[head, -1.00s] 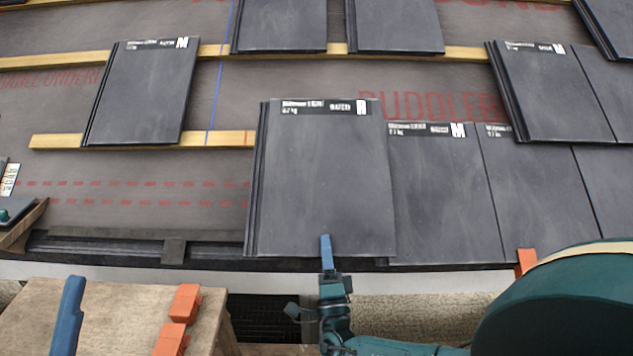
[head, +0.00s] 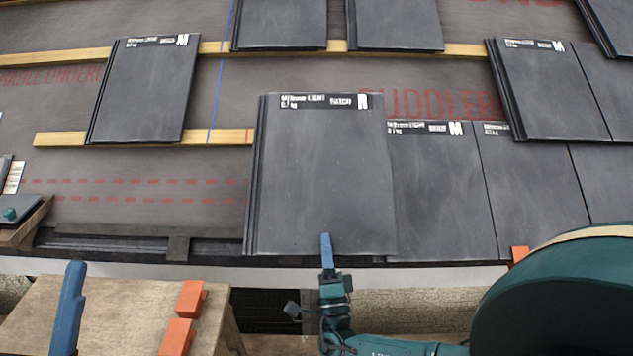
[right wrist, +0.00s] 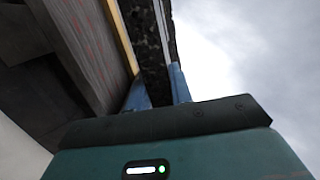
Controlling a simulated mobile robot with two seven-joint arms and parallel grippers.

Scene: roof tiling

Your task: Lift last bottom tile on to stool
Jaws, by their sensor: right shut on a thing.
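A dark grey tile marked R (head: 322,180) is held at its lower edge by my right gripper (head: 326,242), whose blue finger lies over its face. In the right wrist view the gripper (right wrist: 160,85) has its two blue fingers on either side of the dark tile (right wrist: 153,45). The tile overlaps the left edge of the neighbouring M tile (head: 435,190); the gap beneath it cannot be judged. The wooden stool (head: 110,310) stands at the lower left, partly cut off.
Two orange blocks, one of them an upper block (head: 190,298), sit on the stool's right side. Laid tiles continue to the right. Underlay (head: 130,200) is bare at left. My teal arm fills the lower right.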

